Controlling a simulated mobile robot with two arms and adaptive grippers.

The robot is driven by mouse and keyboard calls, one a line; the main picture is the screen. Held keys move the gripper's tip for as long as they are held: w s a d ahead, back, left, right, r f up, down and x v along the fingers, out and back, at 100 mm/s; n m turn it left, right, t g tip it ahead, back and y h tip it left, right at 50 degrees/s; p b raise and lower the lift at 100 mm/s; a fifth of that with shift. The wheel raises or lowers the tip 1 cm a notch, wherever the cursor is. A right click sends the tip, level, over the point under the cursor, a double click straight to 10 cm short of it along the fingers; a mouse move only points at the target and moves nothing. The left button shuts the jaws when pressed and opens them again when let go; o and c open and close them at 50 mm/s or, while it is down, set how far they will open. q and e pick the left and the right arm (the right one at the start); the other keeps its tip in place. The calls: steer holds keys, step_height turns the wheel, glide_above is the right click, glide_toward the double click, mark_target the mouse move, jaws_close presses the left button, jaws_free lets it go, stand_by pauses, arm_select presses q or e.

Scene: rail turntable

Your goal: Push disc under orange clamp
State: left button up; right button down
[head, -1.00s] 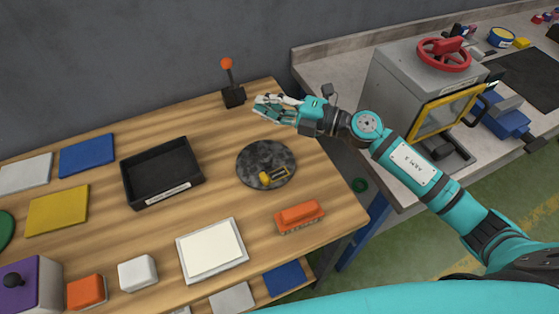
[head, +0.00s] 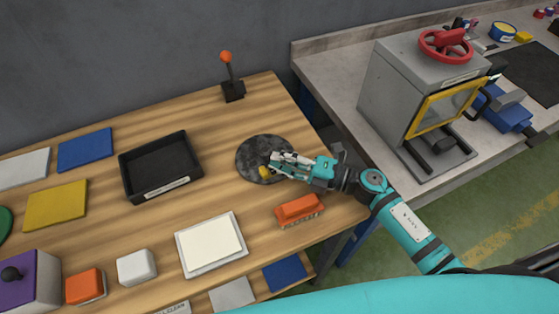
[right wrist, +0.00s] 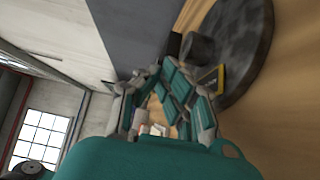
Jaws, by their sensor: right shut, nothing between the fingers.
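A dark grey mottled disc (head: 250,150) lies on the wooden table (head: 215,115), near its right side. It also shows in the right wrist view (right wrist: 250,45), at the upper right. A small yellow piece (head: 264,171) is on the disc. An orange block on a low base (head: 298,208) sits nearer the front, apart from the disc; I cannot tell if it is the clamp. My right gripper (head: 274,160) is shut and empty, over the disc beside the yellow piece. Whether it touches either is unclear. In the right wrist view its fingers (right wrist: 165,75) converge. My left gripper is not in view.
A black tray (head: 161,192) stands left of the disc. A white panel (head: 211,243) lies in front. A lever with an orange knob (head: 228,72) stands behind. A grey machine with a red wheel (head: 395,85) is on the bench at right.

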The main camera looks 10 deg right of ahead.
mark_target(263, 139)
steer(key=shift+f, duration=0.75)
steer(key=shift+w+a, duration=0.1)
steer(key=shift+w, duration=0.3)
steer(key=shift+w+f, duration=0.1)
steer(key=shift+w, duration=0.1)
steer(key=w+b, duration=0.1)
steer(key=w, duration=0.2)
steer(key=w+a+b, duration=0.1)
steer(key=w, duration=0.3)
steer(key=w+a+b, duration=0.1)
steer(key=w, duration=0.2)
steer(key=shift+w+a+b, duration=0.1)
steer(key=shift+w+b, duration=0.1)
steer(key=shift+b, duration=0.15)
